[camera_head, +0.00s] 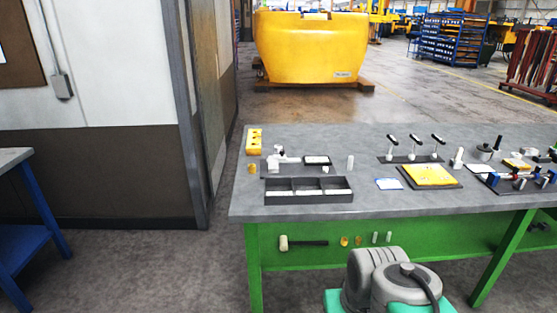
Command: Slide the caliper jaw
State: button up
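A grey-topped bench (350,205) with a green frame stands ahead of me. A small white device (283,158) stands at the bench's left part, with a dark framed block (317,160) just right of it. The device may be the caliper; it is too small to make out a jaw or its position. Grey rounded links of my own arm show at the bottom, well short of these things. My gripper is not visible.
A dark three-compartment tray (308,198) lies in front of the white device. A yellow block (254,141) is behind left. Black-handled levers (416,138), a yellow plate (430,174) and several small parts crowd the right. The bench's front-middle strip is clear.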

aim_at(281, 157)
jog(key=u, duration=0.05)
jog(key=i, duration=1.25)
jog(key=u, duration=0.8)
jog(key=i, duration=0.6)
jog(key=u, duration=0.3)
